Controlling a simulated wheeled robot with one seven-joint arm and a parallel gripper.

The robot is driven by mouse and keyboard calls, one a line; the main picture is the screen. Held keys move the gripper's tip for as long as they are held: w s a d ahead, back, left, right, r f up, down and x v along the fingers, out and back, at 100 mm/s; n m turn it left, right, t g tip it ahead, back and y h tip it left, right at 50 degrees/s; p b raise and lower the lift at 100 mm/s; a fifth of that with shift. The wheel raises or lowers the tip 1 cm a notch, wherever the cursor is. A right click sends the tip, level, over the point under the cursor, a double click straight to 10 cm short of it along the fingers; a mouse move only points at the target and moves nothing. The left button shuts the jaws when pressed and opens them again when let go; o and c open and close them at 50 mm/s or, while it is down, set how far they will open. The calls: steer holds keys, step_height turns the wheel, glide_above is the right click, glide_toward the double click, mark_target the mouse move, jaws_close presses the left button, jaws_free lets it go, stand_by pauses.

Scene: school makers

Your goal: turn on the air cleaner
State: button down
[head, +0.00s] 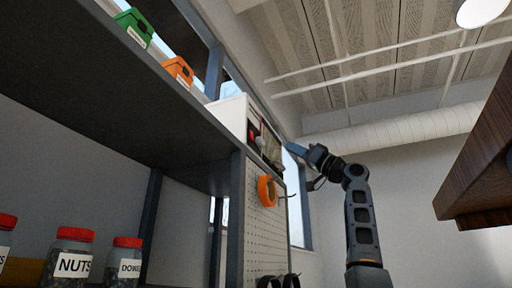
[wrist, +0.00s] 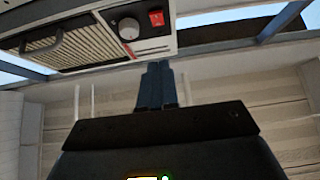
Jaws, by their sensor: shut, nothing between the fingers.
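The air cleaner (head: 232,112) is a white box on top of the high shelf in the head view. Its front, in the wrist view, has a slatted grille (wrist: 75,47) with a handle, a round grey knob (wrist: 128,29) and a red switch (wrist: 156,18). My gripper (wrist: 157,68) is shut and empty. Its fingertips appear just below the lower picture edge of the front panel, under the switch; I cannot tell whether they touch it. In the head view my gripper (head: 291,148) is raised to the right of the air cleaner.
A green box (head: 133,27) and an orange box (head: 178,71) stand on the same shelf (head: 120,95). Orange tape (head: 266,191) hangs on the pegboard (head: 262,225). Red-lidded jars (head: 72,255) stand below. A wooden cabinet (head: 480,170) juts in at right.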

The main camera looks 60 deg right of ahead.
mark_target(252, 136)
steer(key=shift+r, duration=0.15)
steer(key=p+x, duration=0.1)
steer(key=x, duration=0.3)
steer(key=w+f+p+x, duration=0.1)
steer(key=p+x, duration=0.1)
steer(key=x, duration=0.2)
steer(key=f+p+x, duration=0.1)
steer(key=p+x, duration=0.1)
steer(key=x, duration=0.2)
steer(key=shift+w+r, duration=0.1)
steer(key=shift+w, duration=0.15)
steer(key=shift+w+a, duration=0.1)
steer(key=shift+w, duration=0.3)
